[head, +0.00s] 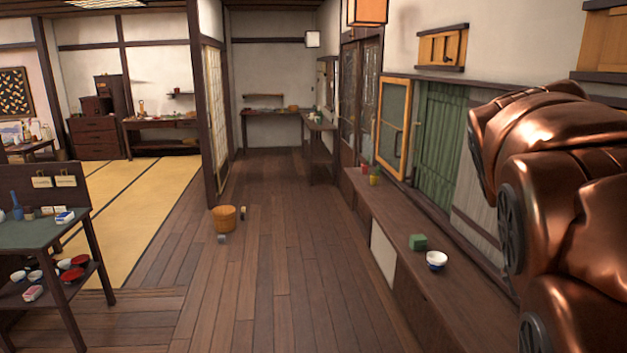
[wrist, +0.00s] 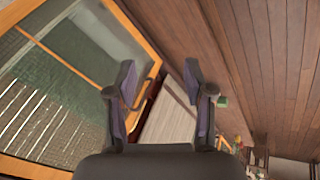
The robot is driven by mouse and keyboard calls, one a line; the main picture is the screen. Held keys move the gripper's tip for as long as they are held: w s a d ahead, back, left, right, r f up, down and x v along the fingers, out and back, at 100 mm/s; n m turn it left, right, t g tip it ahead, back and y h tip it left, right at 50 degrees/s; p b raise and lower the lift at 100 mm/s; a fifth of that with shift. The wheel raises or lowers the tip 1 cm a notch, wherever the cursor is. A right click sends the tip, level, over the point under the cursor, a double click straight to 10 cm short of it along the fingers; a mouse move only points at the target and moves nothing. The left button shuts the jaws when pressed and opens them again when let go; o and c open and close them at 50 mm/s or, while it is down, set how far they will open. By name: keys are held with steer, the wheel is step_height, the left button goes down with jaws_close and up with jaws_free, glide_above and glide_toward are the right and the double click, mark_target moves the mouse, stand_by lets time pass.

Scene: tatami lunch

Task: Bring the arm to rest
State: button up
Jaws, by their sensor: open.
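My gripper (wrist: 160,90) shows in the wrist view with its two dark fingers spread apart and nothing between them. The wrist view is turned, with an orange-framed glass window (wrist: 75,75) at the left and brown boards at the right. In the head view my copper-coloured arm fills the right side, folded in front of the wall. The gripper itself does not show in the head view.
A table (head: 72,238) with bowls is at left. The middle floor is clear.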

steer(key=s+a+f+n+g+y, duration=0.2)
steer(key=s+a+f+n+y, duration=0.3)
steer(key=s+a+f, duration=1.4)
steer(key=shift+a+n+g+y, duration=0.3)
steer(key=shift+a+n+g, duration=0.1)
steer(key=shift+a, duration=0.3)
steer(key=shift+c, duration=1)
steer(key=shift+d, duration=0.1)
